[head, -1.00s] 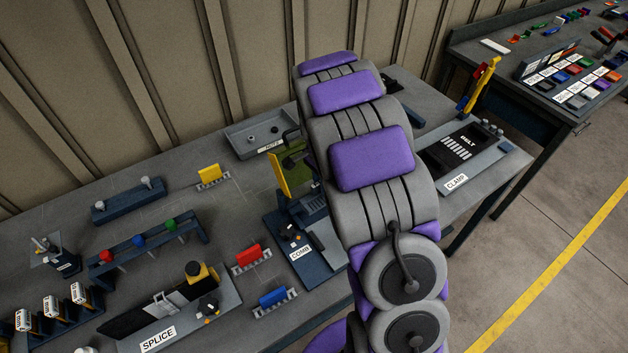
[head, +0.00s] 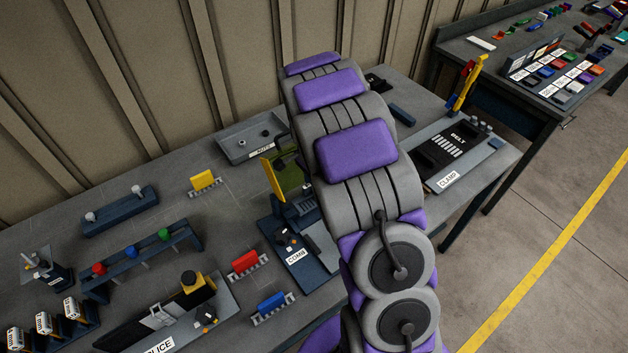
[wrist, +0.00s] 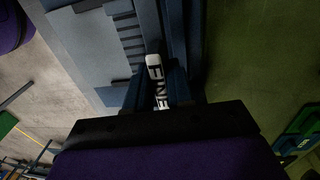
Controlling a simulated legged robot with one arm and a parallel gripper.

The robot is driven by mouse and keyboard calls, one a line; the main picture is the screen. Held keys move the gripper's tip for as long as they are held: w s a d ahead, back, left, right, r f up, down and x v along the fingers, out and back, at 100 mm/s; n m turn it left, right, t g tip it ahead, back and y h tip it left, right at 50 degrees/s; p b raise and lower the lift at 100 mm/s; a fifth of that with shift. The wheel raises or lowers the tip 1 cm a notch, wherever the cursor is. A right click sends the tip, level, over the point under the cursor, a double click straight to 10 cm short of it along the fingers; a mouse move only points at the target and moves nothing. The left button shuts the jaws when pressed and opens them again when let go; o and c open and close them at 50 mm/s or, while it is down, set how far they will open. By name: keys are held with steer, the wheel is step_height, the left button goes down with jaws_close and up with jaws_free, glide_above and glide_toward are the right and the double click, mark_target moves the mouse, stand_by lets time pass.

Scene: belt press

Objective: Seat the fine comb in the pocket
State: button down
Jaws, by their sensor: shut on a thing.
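In the wrist view, my gripper (wrist: 162,88) is shut on a dark blue piece with a white FINE label (wrist: 154,68), which I take as the fine comb. Beside it lies a blue-grey plate (wrist: 88,40) with a row of dark slots. In the head view, the COMB station (head: 305,262) is a dark blue base on the bench, with a ribbed block at its back. My arm hides the gripper and the held comb there. I cannot tell whether the comb touches the pocket.
A yellow upright piece (head: 272,178) stands behind the COMB station. Red (head: 245,262) and blue (head: 272,303) toothed pieces lie to its left. The SPLICE fixture (head: 170,318) is at front left, a NUTS tray (head: 250,139) at the back, and the CLAMP fixture (head: 455,150) at right.

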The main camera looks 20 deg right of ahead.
mark_target(314, 198)
steer(key=shift+f, duration=2.85)
steer(key=shift+d, duration=0.1)
steer(key=shift+s+f, duration=0.15)
steer(key=shift+f, duration=0.35)
stand_by(0.6)
steer(key=shift+w+r+p, duration=0.2)
steer(key=shift+r+p, duration=0.2)
steer(key=shift+p, duration=0.2)
stand_by(1.0)
steer(key=shift+s+f, duration=0.2)
steer(key=shift+f, duration=0.2)
stand_by(1.3)
steer(key=shift+w+f+n, duration=0.1)
steer(key=shift+f+n, duration=0.05)
steer(key=shift+n, duration=0.25)
